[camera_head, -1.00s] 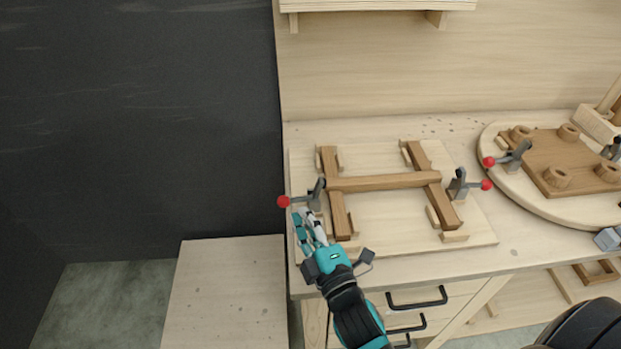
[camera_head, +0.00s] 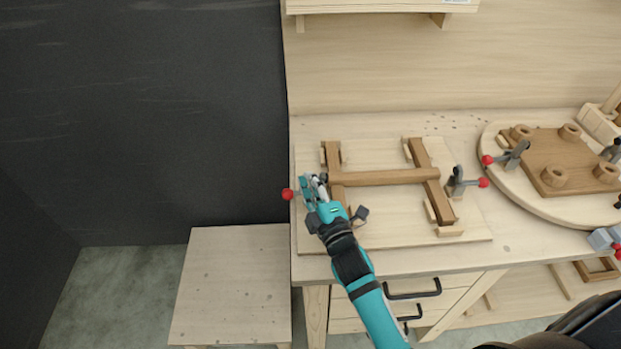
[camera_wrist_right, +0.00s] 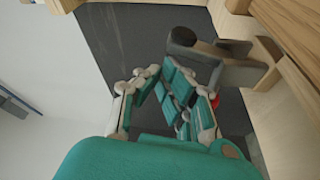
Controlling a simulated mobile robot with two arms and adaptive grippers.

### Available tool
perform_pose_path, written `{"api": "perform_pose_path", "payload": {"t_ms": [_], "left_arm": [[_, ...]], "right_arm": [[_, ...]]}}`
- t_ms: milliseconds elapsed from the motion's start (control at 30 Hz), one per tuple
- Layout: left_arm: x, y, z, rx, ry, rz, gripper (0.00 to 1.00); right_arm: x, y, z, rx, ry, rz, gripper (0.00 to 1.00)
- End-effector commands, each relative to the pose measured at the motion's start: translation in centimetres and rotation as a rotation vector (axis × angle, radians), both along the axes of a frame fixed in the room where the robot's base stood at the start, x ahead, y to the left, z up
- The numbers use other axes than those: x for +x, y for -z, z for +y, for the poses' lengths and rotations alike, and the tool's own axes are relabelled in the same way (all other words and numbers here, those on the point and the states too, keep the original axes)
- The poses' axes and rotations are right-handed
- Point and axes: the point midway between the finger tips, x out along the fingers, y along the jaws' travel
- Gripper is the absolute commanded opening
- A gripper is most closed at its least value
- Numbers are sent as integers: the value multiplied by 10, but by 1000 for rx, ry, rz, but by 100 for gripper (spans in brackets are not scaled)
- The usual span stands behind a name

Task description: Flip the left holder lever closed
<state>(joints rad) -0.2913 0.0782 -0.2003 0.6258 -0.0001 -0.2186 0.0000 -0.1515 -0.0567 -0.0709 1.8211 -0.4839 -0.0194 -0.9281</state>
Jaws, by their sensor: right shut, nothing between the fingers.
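The left holder has a grey lever clamp with a red knob (camera_head: 287,194) at the left edge of the fixture board (camera_head: 385,232). The knob points outward to the left. My right gripper (camera_head: 309,184) is at this lever, shut and empty, covering part of it. In the right wrist view the grey clamp (camera_wrist_right: 228,68) stands just beyond my teal fingers (camera_wrist_right: 182,100), with a bit of the red knob (camera_wrist_right: 207,114) showing behind them. Whether they touch is unclear. An H-shaped wooden frame (camera_head: 385,178) lies on the board. My left gripper is out of view.
The right holder lever (camera_head: 458,182) stands at the board's right side, its red knob pointing right. A round turntable (camera_head: 500,190) with a wooden seat piece (camera_head: 565,160) is further right. A lower wooden surface (camera_head: 235,280) at left is clear.

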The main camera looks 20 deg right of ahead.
Motion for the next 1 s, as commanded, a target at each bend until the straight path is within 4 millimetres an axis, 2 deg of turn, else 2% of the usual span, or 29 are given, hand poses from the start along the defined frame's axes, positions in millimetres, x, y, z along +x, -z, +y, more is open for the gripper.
{"api": "perform_pose_path", "payload": {"t_ms": [267,1000], "left_arm": [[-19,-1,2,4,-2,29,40],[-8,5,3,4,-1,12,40]], "right_arm": [[-2,2,-6,0,0,1,0],[-4,2,-11,84,1,-23,0]]}}
